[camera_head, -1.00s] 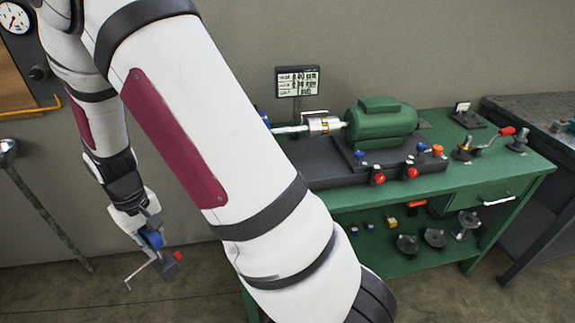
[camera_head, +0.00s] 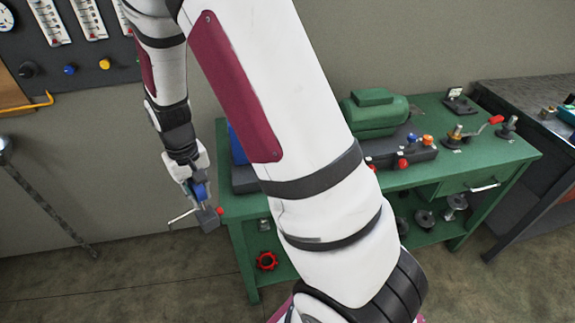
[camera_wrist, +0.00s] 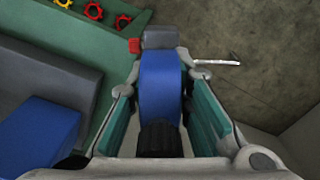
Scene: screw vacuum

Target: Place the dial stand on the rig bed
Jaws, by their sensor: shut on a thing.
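My gripper (camera_head: 195,186) is shut on the dial stand (camera_head: 207,217) and hangs at the bench's left end. In the wrist view the stand (camera_wrist: 160,70) has a blue body between the pads, a grey block at its end, a red knob and a thin metal rod sticking out sideways. The dark grey rig bed (camera_head: 421,155) lies on the green bench under a green motor; my arm hides its middle. Its left end (camera_head: 245,180) shows beside my arm. In the wrist view a grey bed surface (camera_wrist: 45,72) with a blue block lies left of the stand, apart from it.
The green bench (camera_head: 238,210) has a lower shelf with a red handwheel (camera_head: 266,261) and several dark stands. A crank (camera_head: 480,130) stands on the bench's right part. A dark table (camera_head: 540,135) is at far right. Floor left of the bench is clear, except for a leaning pole (camera_head: 50,205).

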